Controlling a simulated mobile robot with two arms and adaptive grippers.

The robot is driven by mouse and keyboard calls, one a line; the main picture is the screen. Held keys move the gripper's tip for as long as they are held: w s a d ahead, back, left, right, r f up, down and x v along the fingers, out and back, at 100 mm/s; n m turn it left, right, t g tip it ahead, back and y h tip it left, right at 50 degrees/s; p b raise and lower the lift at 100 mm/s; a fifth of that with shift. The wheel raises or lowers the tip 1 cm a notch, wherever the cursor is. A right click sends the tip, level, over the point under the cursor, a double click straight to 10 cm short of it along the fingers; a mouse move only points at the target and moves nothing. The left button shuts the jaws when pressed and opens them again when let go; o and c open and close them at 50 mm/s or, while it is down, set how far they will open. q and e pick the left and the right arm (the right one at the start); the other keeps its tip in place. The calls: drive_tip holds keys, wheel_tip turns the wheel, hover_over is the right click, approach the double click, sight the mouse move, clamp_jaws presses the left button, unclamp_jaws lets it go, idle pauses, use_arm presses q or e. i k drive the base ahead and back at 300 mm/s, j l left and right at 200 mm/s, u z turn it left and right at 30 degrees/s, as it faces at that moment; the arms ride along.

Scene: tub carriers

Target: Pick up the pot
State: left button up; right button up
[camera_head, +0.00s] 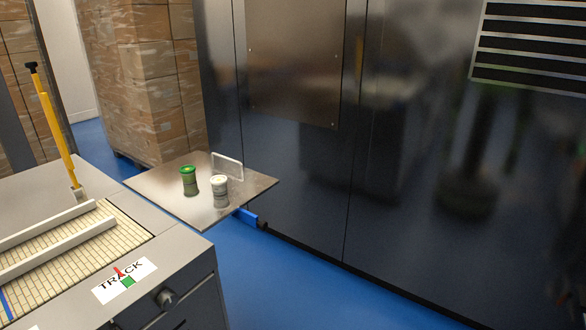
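Two small tubs stand upright on a thin metal plate (160,184) left of the middle of the head view. One is a green tub (189,181) with a green lid. The other is a whitish-grey tub (220,191) just to its right and a little nearer. I cannot tell from the picture which of them is the pot. Neither of my grippers is in view.
A conveyor (60,262) with white rails, a yellow post (57,135) and a TRACK label (125,281) stands at lower left. A blue bar (248,217) protrudes under the plate. Stacked boxes (150,85) and a large metal cabinet (300,150) stand behind. Blue floor (290,285) is clear.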

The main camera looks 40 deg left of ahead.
sight(219, 182)
drive_tip(key=i+l+u, duration=0.1)
drive_tip(key=i+u, duration=0.25)
drive_tip(key=i+l+u, duration=0.2)
drive_tip(key=i+u, duration=0.15)
drive_tip(key=i, duration=0.15)
drive_tip(key=i+l+u, duration=0.35)
drive_tip(key=i+j, duration=0.05)
